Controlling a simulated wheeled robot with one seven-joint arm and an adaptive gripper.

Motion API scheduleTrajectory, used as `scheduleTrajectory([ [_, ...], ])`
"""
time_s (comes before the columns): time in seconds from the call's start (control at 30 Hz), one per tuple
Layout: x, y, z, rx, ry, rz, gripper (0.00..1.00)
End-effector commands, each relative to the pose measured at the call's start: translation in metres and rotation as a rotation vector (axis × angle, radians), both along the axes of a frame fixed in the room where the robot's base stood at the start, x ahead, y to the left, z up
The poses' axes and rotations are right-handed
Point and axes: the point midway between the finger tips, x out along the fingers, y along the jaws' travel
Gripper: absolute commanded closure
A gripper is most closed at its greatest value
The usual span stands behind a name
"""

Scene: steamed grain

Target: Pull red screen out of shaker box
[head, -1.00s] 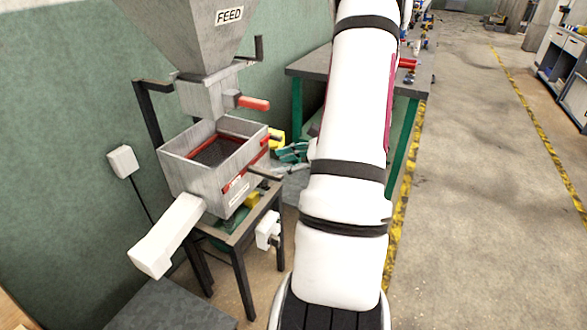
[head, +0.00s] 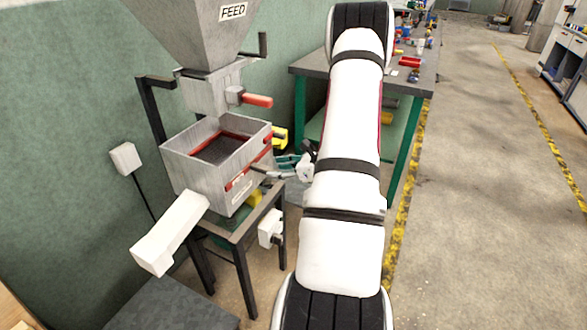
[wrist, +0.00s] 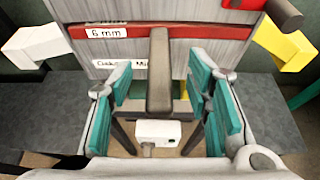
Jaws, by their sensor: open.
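The shaker box (head: 190,173) is an open-topped grey metal box below the feed hopper. The red screen (head: 222,150) lies inside it, with a red rim and dark mesh. Its red front strip (wrist: 205,31), labelled "6 mm", crosses the box front in the wrist view. A grey-brown bar handle (wrist: 160,72) sticks out from this strip toward the wrist camera. My gripper (wrist: 160,88) is open, with its teal-padded fingers on either side of the handle and visible gaps to it. In the head view my gripper (head: 288,163) is partly hidden at the box's right side.
A white chute (head: 168,236) projects from the box's front left. A metal stand (head: 240,236) carries the box, with a white unit (head: 270,229) on its side. A red-handled lever (head: 257,100) sits above. A workbench (head: 310,66) stands behind my arm. Open floor lies right.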

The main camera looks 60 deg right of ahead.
Motion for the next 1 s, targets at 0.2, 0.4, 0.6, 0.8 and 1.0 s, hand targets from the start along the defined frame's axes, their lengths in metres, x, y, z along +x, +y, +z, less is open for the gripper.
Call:
scheduleTrajectory([
  [0.2, 0.022, 0.002, -0.010, 0.000, 0.001, 0.000, 0.55],
  [0.4, 0.028, 0.002, -0.011, 0.000, 0.000, -0.001, 0.55],
  [0.6, 0.028, 0.002, -0.011, 0.000, 0.000, -0.001, 0.55],
  [0.8, 0.028, 0.002, -0.011, 0.000, 0.000, -0.001, 0.98],
  [1.0, 0.028, 0.002, -0.011, 0.000, 0.000, -0.001, 0.97],
])
